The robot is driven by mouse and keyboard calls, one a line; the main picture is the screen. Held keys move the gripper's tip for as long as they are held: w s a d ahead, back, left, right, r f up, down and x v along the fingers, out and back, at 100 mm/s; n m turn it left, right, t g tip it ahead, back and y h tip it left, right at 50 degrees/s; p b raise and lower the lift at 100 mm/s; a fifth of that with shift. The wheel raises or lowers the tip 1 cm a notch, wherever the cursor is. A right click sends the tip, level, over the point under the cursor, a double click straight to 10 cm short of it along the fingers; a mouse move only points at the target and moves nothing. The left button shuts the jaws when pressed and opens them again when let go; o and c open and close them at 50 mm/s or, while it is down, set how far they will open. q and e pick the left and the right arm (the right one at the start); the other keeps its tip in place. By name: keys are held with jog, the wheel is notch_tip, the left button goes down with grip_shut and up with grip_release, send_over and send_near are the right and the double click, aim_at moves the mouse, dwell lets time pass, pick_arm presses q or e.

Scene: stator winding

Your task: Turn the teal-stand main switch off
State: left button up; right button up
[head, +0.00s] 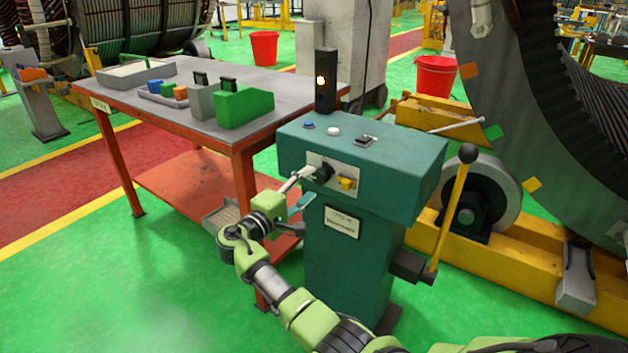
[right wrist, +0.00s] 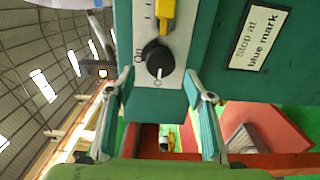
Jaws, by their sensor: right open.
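The teal stand (head: 345,255) is upright in the middle of the head view. On its sloping front is a plate with a black rotary switch (head: 325,173) and a yellow switch (head: 347,183). In the right wrist view the black switch (right wrist: 157,57) has a white mark pointing down in the picture, towards a partly readable label starting with "O"; an "On" label is at its left. The yellow switch (right wrist: 166,14) is above it. My right gripper (head: 306,186) is open, its fingers spread either side below the black switch, apart from it. My left gripper is not in view.
A lit yellow lamp shows on the black post (head: 325,85) behind the stand. A lever with a yellow shaft (head: 449,217) stands at the stand's right. A workbench (head: 215,135) with bins is at left. A large stator ring (head: 545,120) is at right.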

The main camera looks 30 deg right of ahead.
jog(key=v, duration=0.7)
jog(key=shift+a, duration=0.3)
jog(key=shift+s, duration=0.15)
